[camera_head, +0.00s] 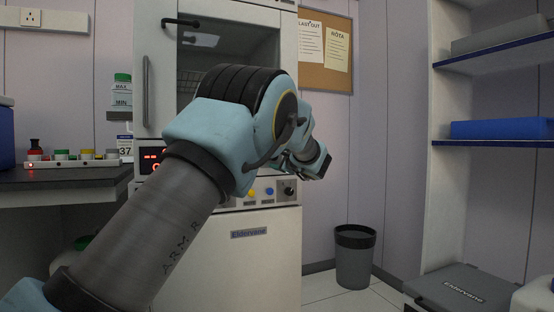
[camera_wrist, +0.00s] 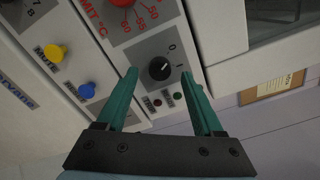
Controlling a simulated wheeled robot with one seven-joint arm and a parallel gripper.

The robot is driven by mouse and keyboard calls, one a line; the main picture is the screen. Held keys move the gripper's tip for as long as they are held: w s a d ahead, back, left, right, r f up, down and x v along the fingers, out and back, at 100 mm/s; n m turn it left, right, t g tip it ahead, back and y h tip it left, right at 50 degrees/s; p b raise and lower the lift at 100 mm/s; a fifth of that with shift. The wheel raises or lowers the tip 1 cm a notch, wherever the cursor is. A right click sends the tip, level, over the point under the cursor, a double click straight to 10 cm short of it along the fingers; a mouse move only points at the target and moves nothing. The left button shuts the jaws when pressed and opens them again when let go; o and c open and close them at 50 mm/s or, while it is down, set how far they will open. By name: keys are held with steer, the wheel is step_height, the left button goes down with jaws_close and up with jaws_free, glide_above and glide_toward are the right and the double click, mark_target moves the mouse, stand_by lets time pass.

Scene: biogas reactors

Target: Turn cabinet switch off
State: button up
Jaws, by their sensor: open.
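The cabinet switch is a black rotary knob (camera_wrist: 159,68) on a grey plate marked 0 and I, in the wrist view. A short pale mark shows on its face, but I cannot tell surely which label it points to. The knob also shows at the right of the cabinet's front panel in the head view (camera_head: 290,190). My gripper (camera_wrist: 159,74) is open, with one green finger on each side of the knob in the picture. I see no clear contact, and the depth gap is hard to judge. In the head view my arm hides part of the cabinet (camera_head: 262,262).
Beside the switch are a blue button (camera_wrist: 86,90), a yellow button (camera_wrist: 56,53) and a red dial (camera_wrist: 122,2). A bin (camera_head: 355,262) stands on the floor right of the cabinet.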

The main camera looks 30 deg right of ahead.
steer(key=s+a, duration=0.1)
steer(key=s, duration=0.8)
steer(key=shift+s, duration=0.15)
steer(key=shift+a, duration=0.15)
